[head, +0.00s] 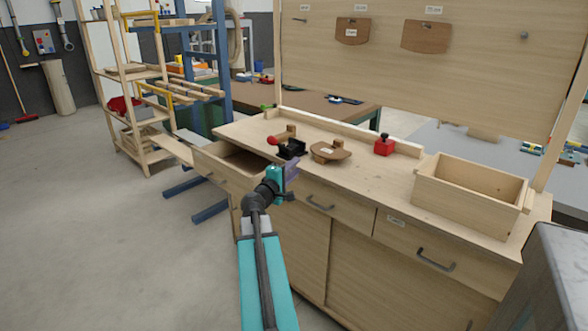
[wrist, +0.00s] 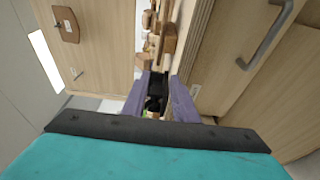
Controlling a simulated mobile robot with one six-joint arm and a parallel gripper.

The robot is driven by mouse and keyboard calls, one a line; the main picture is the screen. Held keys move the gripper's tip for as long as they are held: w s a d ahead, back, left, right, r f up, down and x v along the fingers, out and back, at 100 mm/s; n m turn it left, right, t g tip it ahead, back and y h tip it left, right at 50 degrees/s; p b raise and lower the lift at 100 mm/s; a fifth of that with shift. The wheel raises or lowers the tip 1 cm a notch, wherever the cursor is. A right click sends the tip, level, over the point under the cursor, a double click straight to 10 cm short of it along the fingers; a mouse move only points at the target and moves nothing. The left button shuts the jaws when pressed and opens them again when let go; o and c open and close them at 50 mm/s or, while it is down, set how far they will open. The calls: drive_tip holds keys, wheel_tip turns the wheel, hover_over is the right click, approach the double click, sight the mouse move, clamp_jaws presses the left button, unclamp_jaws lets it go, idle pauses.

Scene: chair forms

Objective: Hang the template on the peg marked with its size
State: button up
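Above the bench a pale board (head: 400,70) carries two hung templates, a smaller one (head: 352,31) and a wider one (head: 427,37), under white labels. A bare peg (head: 524,35) shows at its right, with another at the upper left (head: 299,19); the label sizes are too small to read. My gripper (head: 293,170) is in front of the bench's front edge, short of the template. In the wrist view its purple fingers (wrist: 158,95) are apart, with nothing clearly held.
A black device with a red knob (head: 291,148), a red block (head: 384,146) and a wooden box (head: 470,195) stand on the bench. An open drawer (head: 222,165) juts out at left. The floor at left (head: 110,240) is clear.

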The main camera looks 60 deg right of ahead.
idle(0.7)
drive_tip(key=w+a+f+y, duration=0.2)
drive_tip(key=w+a+f, duration=0.1)
drive_tip(key=a+f, duration=0.3)
drive_tip(key=w+a+f+t+y, duration=0.1)
drive_tip(key=w+a+f, duration=0.2)
drive_tip(key=f, duration=0.5)
drive_tip(key=w+a+f+y, duration=0.25)
drive_tip(key=a+f, duration=0.25)
drive_tip(key=f, duration=0.3)
drive_tip(key=w+a+f+y, duration=0.2)
drive_tip(key=a+f+y, duration=0.2)
drive_tip(key=a+f, duration=1.45)
drive_tip(key=s+a+f+g+y, duration=0.15)
drive_tip(key=s+a+f, duration=0.35)
drive_tip(key=a, duration=0.5)
drive_tip(key=s+a+f+g+y, duration=0.1)
drive_tip(key=s+a+f+y, duration=0.2)
drive_tip(key=a+f, duration=0.6)
drive_tip(key=s+a+f+g+y, duration=0.1)
drive_tip(key=s+a+f+y, duration=0.1)
drive_tip(key=s+a, duration=0.4)
drive_tip(key=s+a+f+g+y, duration=0.1)
drive_tip(key=s+a, duration=0.5)
drive_tip(key=a, duration=0.6)
drive_tip(key=shift+s+f+g+y, duration=0.2)
drive_tip(key=shift+f+g+y, duration=0.2)
drive_tip(key=shift+f+g, duration=0.2)
